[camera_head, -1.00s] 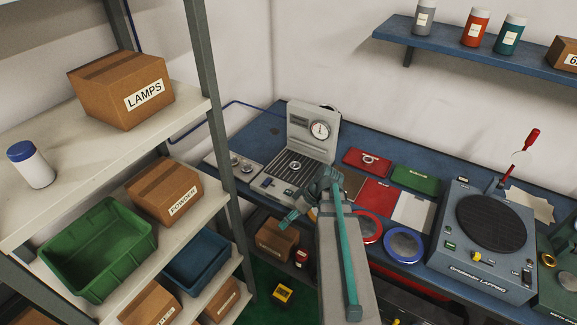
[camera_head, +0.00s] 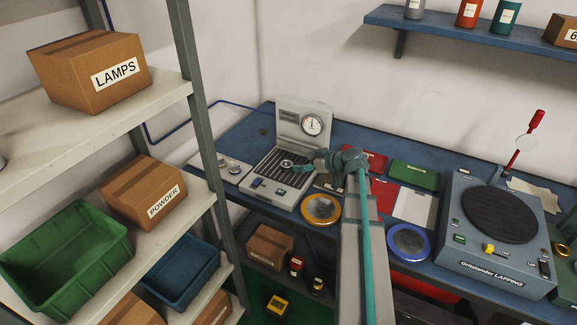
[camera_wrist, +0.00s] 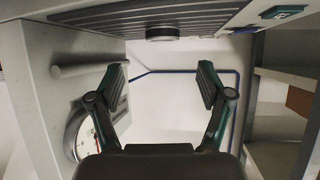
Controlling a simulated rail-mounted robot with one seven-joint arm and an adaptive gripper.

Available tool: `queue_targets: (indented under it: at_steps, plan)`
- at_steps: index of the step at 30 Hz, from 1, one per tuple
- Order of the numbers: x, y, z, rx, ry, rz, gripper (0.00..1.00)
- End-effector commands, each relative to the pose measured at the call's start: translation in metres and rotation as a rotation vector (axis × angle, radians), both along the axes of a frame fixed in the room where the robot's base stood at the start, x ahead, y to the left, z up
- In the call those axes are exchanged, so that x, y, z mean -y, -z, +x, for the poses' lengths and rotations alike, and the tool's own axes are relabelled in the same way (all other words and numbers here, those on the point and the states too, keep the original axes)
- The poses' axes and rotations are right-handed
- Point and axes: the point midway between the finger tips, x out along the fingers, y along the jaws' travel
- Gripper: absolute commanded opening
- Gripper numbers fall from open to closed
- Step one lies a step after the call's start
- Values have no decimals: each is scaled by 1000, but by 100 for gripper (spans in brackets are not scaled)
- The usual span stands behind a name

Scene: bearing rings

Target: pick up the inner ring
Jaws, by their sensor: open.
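A small metal ring (camera_head: 287,164), which I take for the inner ring, lies on the ribbed plate (camera_head: 268,181) of the grey gauge stand (camera_head: 303,121). My gripper (camera_head: 301,168) reaches in from the right, close beside the ring, its jaws pointing left. In the wrist view, the ring (camera_wrist: 162,33) shows edge-on near the top, on the ribbed plate (camera_wrist: 150,17). The open, empty fingers of my gripper (camera_wrist: 162,68) stand to either side of the ring's line, lower in the picture and apart from it.
The gauge stand's dial back rises behind the plate. A pale tray (camera_head: 230,178) with small rings lies left of it. Gold-rimmed (camera_head: 320,209) and blue-rimmed (camera_head: 407,242) discs lie along the front. The lapping machine (camera_head: 497,240) stands right; a shelf rack (camera_head: 206,146) stands left.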

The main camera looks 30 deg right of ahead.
Motion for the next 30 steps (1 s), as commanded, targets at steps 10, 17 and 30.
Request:
queue_targets:
  at_steps: [10, 17, 30]
  plan:
    - [-12, 14, 24, -2, 0, 2, 79]
    - [-24, 27, 44, -4, -2, 2, 79]
    - [-31, 39, 59, -1, 0, 0, 74]
